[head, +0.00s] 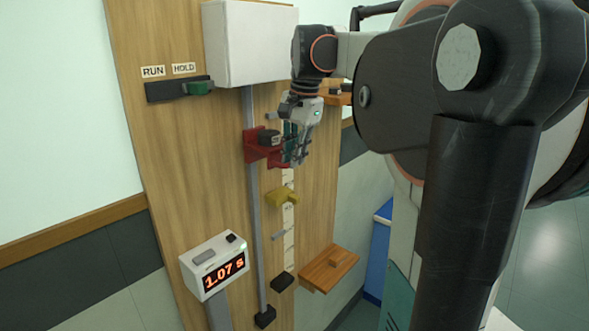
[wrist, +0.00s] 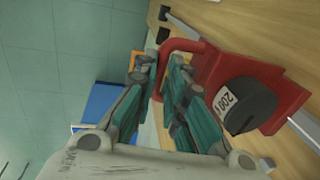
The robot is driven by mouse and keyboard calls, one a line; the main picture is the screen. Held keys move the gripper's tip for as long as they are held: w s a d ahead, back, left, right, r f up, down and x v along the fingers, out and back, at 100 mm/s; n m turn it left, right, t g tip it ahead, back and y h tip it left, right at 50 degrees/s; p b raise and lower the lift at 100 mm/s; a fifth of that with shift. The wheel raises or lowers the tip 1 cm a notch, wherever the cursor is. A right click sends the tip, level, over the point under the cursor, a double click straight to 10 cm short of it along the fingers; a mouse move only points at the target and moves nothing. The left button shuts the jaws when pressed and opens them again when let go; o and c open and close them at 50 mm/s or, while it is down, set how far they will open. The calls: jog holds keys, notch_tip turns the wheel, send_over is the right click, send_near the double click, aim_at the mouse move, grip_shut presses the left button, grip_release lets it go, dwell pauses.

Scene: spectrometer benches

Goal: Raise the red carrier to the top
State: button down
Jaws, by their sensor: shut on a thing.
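The red carrier (head: 252,149) is on the vertical grey rail (head: 255,200), in the rail's upper part and below the white box. A dark weight (head: 269,138) sits in it; in the wrist view the weight (wrist: 245,105) bears a label that seems to read 200. My gripper (head: 292,153) is at the carrier's right side. In the wrist view the red carrier (wrist: 290,95) has a red projecting part that runs between the fingertips of my gripper (wrist: 161,68), which are shut on it. The fingers hide part of this grip.
A white box (head: 250,43) covers the rail's top. A timer (head: 216,266) reads 1.07 s. A RUN/HOLD switch (head: 198,88) has its green knob toward HOLD.

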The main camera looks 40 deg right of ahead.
notch_tip(320, 180, up, 8)
jog(key=p, duration=0.3)
jog(key=c, duration=1.8)
grip_release()
jog(key=shift+o, duration=0.7)
jog(key=shift+w, duration=0.1)
notch_tip(320, 180, up, 12)
jog(key=s, duration=0.2)
jog(key=shift+d, duration=0.15)
jog(key=shift+s+f, duration=0.1)
